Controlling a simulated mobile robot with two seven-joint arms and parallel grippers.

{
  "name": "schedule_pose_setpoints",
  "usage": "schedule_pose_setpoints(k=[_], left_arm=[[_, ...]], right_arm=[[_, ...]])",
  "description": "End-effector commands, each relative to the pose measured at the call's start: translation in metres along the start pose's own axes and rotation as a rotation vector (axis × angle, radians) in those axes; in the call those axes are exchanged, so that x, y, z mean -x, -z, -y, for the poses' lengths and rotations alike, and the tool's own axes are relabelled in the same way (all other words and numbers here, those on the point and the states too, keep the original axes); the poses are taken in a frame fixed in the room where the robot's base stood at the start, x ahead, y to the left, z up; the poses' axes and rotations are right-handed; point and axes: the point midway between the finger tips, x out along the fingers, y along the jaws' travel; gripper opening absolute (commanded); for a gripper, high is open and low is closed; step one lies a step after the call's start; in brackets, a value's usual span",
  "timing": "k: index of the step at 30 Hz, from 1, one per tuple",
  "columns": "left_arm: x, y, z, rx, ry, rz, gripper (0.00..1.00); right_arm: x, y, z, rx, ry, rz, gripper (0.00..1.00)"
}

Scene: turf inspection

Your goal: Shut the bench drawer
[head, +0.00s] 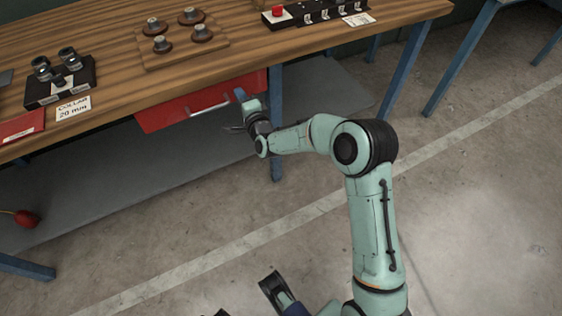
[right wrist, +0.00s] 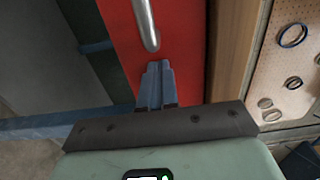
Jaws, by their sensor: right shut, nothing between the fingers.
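The red bench drawer (head: 165,117) sits under the front edge of the wooden bench top, with a silver bar handle (head: 207,109) on its front. Its front looks close to the bench edge; any small gap is hard to tell. My right gripper (head: 240,95) is at the right end of the drawer front. In the right wrist view its blue fingers (right wrist: 155,66) are shut and empty, pointing at the red face (right wrist: 185,50) just past the end of the handle (right wrist: 147,25). Whether the tips touch the face is unclear.
The bench top (head: 110,50) holds a board with several round knobs (head: 180,38), a black block (head: 60,85), a sign and a red-button box (head: 278,13). A blue bench leg (head: 277,150) stands beside my gripper. A grey lower shelf (head: 120,170) lies below. The floor in front is clear.

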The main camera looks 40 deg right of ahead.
Motion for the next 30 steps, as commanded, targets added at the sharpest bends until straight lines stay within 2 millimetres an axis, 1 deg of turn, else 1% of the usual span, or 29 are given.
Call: schedule_pose_setpoints(k=[1,12,17,20,23,30], left_arm=[[-0.001,-0.001,0.001,0.001,0.001,0.002,1.0],[-0.001,-0.001,0.001,0.001,0.001,0.003,1.0],[0.001,0.001,-0.001,0.0,-0.001,-0.003,1.0],[0.004,0.005,-0.004,-0.004,-0.007,-0.016,1.0],[0.009,0.01,-0.009,-0.008,-0.015,-0.034,1.0],[0.021,0.025,-0.021,-0.02,-0.038,-0.083,1.0]], right_arm=[[-0.002,0.001,0.005,0.0,0.012,-0.003,0.0],[-0.003,0.001,0.007,0.0,0.016,-0.004,0.0],[0.002,0.001,0.008,0.0,0.017,-0.003,0.0],[0.014,0.001,0.007,0.0,0.014,-0.003,0.0],[0.033,0.001,0.006,0.0,0.01,-0.002,0.0],[0.087,0.001,0.005,0.001,0.005,-0.001,0.0]])
